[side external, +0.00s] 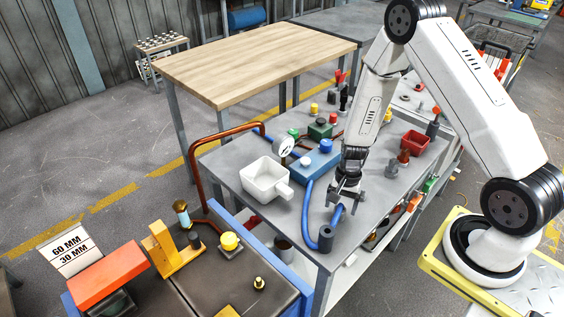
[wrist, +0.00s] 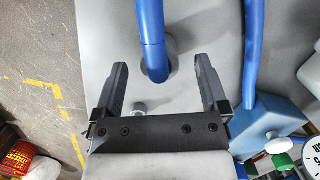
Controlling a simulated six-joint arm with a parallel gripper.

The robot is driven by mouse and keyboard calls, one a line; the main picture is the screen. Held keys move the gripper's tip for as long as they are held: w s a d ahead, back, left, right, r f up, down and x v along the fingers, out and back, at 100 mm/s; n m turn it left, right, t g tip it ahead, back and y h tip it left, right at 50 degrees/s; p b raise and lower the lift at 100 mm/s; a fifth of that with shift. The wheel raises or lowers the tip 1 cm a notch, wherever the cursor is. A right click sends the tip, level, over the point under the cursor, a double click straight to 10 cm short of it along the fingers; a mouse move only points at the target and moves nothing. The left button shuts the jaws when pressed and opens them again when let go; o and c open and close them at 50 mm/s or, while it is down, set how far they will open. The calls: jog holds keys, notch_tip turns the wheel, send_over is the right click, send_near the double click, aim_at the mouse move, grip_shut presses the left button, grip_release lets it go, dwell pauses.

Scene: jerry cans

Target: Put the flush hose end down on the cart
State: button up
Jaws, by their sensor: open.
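The blue flush hose (side external: 308,200) runs from a blue block over the grey cart top (side external: 285,222) to a dark cylinder (side external: 326,238) near the cart's front corner. Its free end (side external: 337,214) shows just below my gripper (side external: 344,199). In the wrist view my gripper (wrist: 160,64) is open, with the hose end (wrist: 153,62) between its two fingers and visible gaps on both sides. A dark round shape, partly hidden, lies behind the hose end. I cannot tell whether the end touches the cart top. Another stretch of hose (wrist: 252,50) passes outside the right finger.
A white container with a handle (side external: 265,180) stands left of the hose. The blue block (side external: 318,162), a gauge (side external: 284,146) and a red bin (side external: 414,143) are farther back on the cart. A dark bench with yellow fixtures (side external: 172,248) adjoins the front left.

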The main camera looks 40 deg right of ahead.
jog(key=shift+w+d+r, duration=0.1)
jog(key=shift+d+r, duration=0.15)
jog(key=shift+r, duration=0.95)
jog(key=shift+w+d+r, duration=0.1)
jog(key=shift+d+r, duration=0.1)
jog(key=shift+r, duration=1)
jog(key=shift+r, duration=0.1)
jog(key=shift+a+r, duration=0.1)
jog(key=shift+r, duration=0.1)
jog(key=s+a+r+n+t+h, duration=0.1)
jog(key=s+a+r+n, duration=0.1)
jog(key=a+r+n, duration=0.2)
jog(key=s+a+r+n+t+h, duration=0.1)
jog(key=s+a+r+n+t, duration=0.1)
jog(key=r+n, duration=0.7)
jog(key=shift+s+a+r, duration=0.5)
jog(key=shift+a+r, duration=0.6)
jog(key=shift+r, duration=0.6)
